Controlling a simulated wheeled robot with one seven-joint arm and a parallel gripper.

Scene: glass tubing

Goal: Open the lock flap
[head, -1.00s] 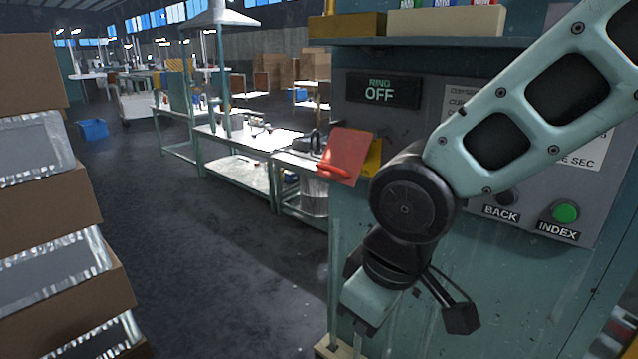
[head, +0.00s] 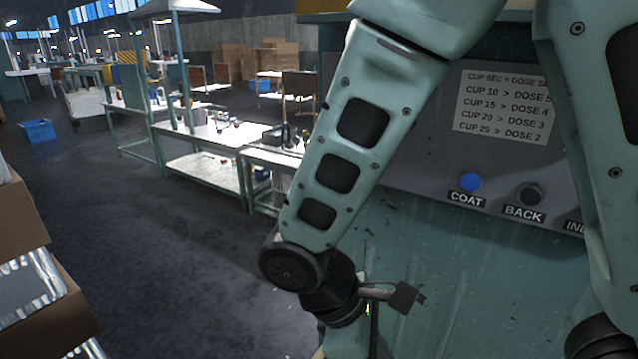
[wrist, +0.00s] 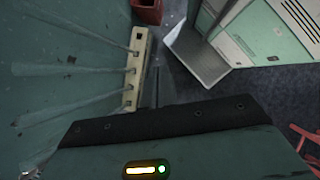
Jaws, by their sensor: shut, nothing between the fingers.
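No lock flap can be made out now. In the head view my arm covers the part of the machine panel (head: 420,185) where a red flap on a yellow plate showed earlier. My gripper (wrist: 156,78) shows in the wrist view as a thin dark shape pointing down beside the machine's green front. It looks shut and holds nothing. In the head view my wrist hides most of it. A red object (wrist: 147,11) at the top of the wrist view is cut off, and I cannot tell what it is.
A cream rail (wrist: 137,70) with holes and pale rods lies close left of my gripper. A blue COAT button (head: 470,182) and dark BACK button (head: 530,194) sit on the panel. Workbenches (head: 205,175) stand behind, stacked boxes (head: 30,215) at left. The floor between is clear.

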